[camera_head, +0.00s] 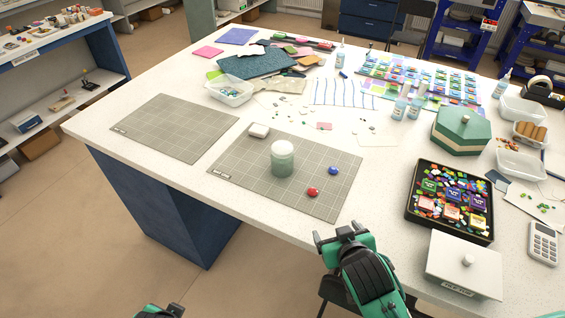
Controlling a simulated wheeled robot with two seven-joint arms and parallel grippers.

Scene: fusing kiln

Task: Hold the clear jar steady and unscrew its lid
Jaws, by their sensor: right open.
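The clear jar (282,166) stands upright on the right-hand grey cutting mat (232,182). It looks pale green through its wall, and its whitish lid (282,148) sits on top. My right gripper (339,236) is open and empty at the table's front edge, nearer me and to the right of the jar, well apart from it. Only a small dark and green part of my left arm (160,311) shows at the bottom edge, away from the table; its fingers cannot be made out.
A red knob-like piece (313,192) and a blue one (333,171) lie on the mat right of the jar. A black tray of coloured pieces (412,208) and a white lidded box (464,270) stand right. The left mat (172,128) is bare.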

